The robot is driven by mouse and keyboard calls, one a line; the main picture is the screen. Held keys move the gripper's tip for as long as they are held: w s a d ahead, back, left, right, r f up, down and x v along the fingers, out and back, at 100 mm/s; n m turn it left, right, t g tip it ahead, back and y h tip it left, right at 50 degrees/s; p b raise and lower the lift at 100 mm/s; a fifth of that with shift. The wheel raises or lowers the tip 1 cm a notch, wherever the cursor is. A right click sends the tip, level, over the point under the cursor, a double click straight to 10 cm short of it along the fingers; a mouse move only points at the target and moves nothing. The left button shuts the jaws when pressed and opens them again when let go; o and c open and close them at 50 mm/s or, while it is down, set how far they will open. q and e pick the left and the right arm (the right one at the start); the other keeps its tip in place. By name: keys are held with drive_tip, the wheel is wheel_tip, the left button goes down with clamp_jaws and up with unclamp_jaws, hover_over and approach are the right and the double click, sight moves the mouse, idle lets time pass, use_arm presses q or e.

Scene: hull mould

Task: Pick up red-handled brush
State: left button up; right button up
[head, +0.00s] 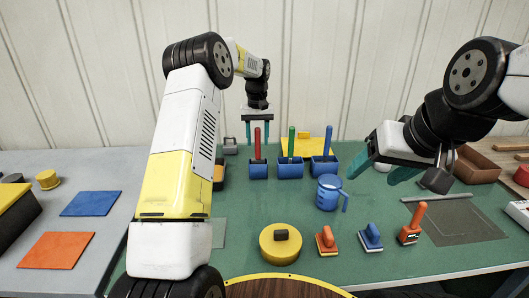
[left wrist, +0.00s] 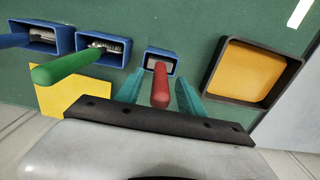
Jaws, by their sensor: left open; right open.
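The red-handled brush (head: 257,143) stands upright in a small blue holder (head: 258,171), the leftmost of three in the head view. My left gripper (head: 256,131) is open, with its teal fingers around the upper part of the red handle. In the left wrist view the red handle (left wrist: 160,86) lies between the two fingers, with a gap on each side. The brush head is mostly hidden inside its holder. My right gripper (head: 381,170) is open and empty at the right, above the green table.
A green-handled brush (head: 291,142) and a blue-handled brush (head: 328,140) stand in neighbouring blue holders. A blue jug (head: 328,193) is in front of them. A black-rimmed tray with a yellow-orange inside (left wrist: 255,72) lies beside the red brush's holder. The green table (head: 240,212) has clear room in the middle.

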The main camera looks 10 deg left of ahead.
use_arm(q)
clamp_jaws()
idle(0.3)
